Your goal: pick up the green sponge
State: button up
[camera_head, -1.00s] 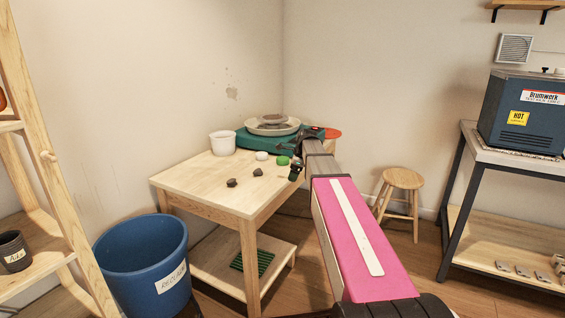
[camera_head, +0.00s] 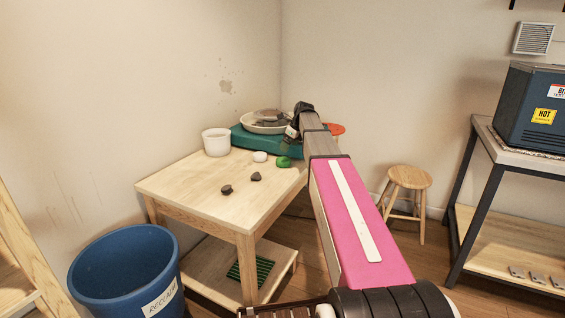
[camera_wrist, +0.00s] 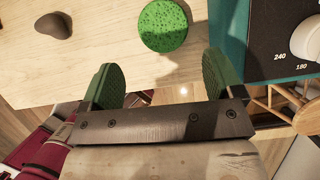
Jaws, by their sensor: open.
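The green sponge (camera_head: 283,162) lies on the wooden table (camera_head: 200,198) near its right edge, beside a white lump. In the wrist view the sponge (camera_wrist: 163,26) is round and pitted, lying on the tabletop just beyond my fingertips. My gripper (camera_wrist: 164,75) is open, with green pads on its two fingers and nothing between them. The sponge is ahead of the gap between the fingers, apart from both.
A teal pottery wheel (camera_head: 240,137) stands at the table's back. A white pot (camera_head: 216,142), a white lump (camera_head: 260,156) and two dark lumps (camera_head: 226,190) are on the table. A blue bucket (camera_head: 125,265) stands front left; a stool (camera_head: 408,180) stands right.

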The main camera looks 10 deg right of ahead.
aim_at(283, 159)
jog(key=x, duration=0.9)
jog(key=shift+w+d+f, duration=0.15)
jog(key=shift+f, duration=0.25)
jog(key=c, duration=0.5)
